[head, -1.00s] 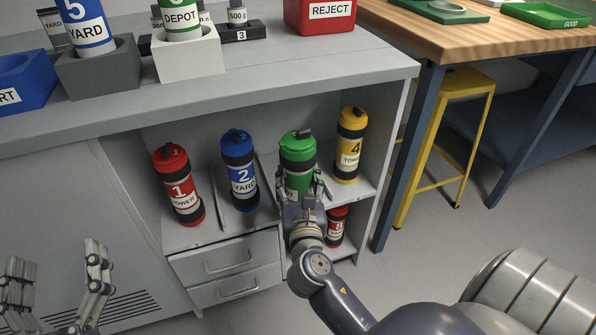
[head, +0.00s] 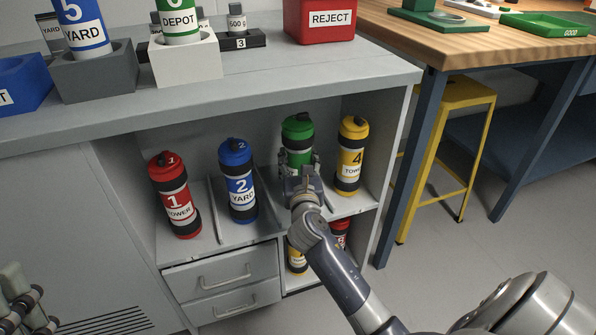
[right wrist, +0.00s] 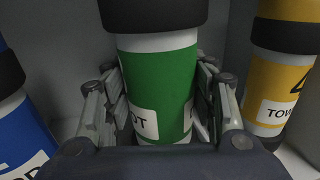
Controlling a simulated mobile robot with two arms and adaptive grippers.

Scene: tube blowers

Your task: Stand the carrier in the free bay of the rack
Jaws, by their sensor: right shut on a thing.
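The red carrier 1 (head: 174,195) stands at the left of the rack (head: 228,232). My left gripper (head: 25,305) is cut off at the lower left, empty, its fingers apart.
Thin dividers separate the bays. Below are drawers (head: 220,270) and a lower shelf with a red carrier (head: 339,234) and a yellow one (head: 297,258). The countertop (head: 250,80) overhangs the rack. A yellow stool (head: 465,95) stands at the right.

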